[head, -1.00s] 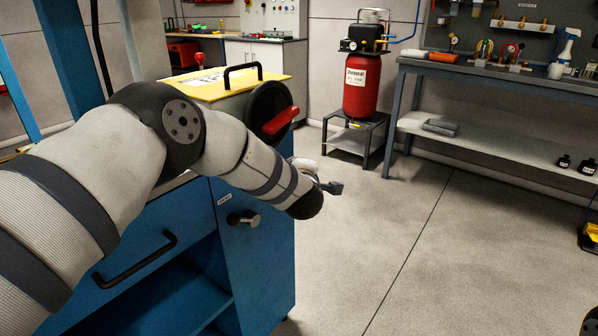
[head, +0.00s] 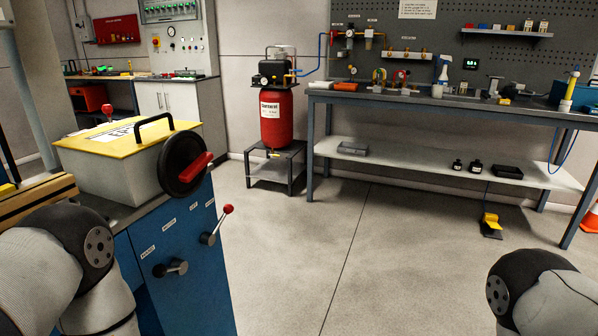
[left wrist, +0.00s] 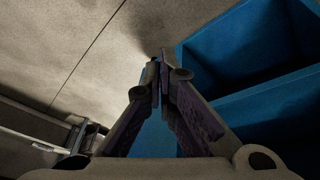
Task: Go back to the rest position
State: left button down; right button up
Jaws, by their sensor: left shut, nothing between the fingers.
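In the left wrist view my left gripper (left wrist: 160,62) has its two fingers together at the tips, with nothing between them. It is close to the open shelf compartment of the blue cabinet (left wrist: 232,38), with bare floor beyond the tips. In the head view my left arm comes in at the lower left beside the blue cabinet (head: 185,250), and its gripper is out of the picture. Part of my right arm shows at the lower right; my right gripper is not visible.
A red tank (head: 277,120) stands on a low stand. A long workbench (head: 440,97) runs along the back wall. A yellow pedal (head: 490,222) lies on the floor. The middle floor is clear.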

pick_arm(q)
jog(key=s+a+r+m+g, duration=0.1)
jog(key=s+r+m+g, duration=0.1)
jog(key=s, duration=1.1)
jog(key=s+a+r+m+g, duration=0.1)
jog(key=s+g, duration=0.3)
jog(key=s, duration=0.9)
jog(key=shift+a+r+m+g+p, duration=0.3)
jog(key=shift+r+m+p, duration=0.15)
jog(key=shift+r+m, duration=0.35)
jog(key=shift+f, duration=0.15)
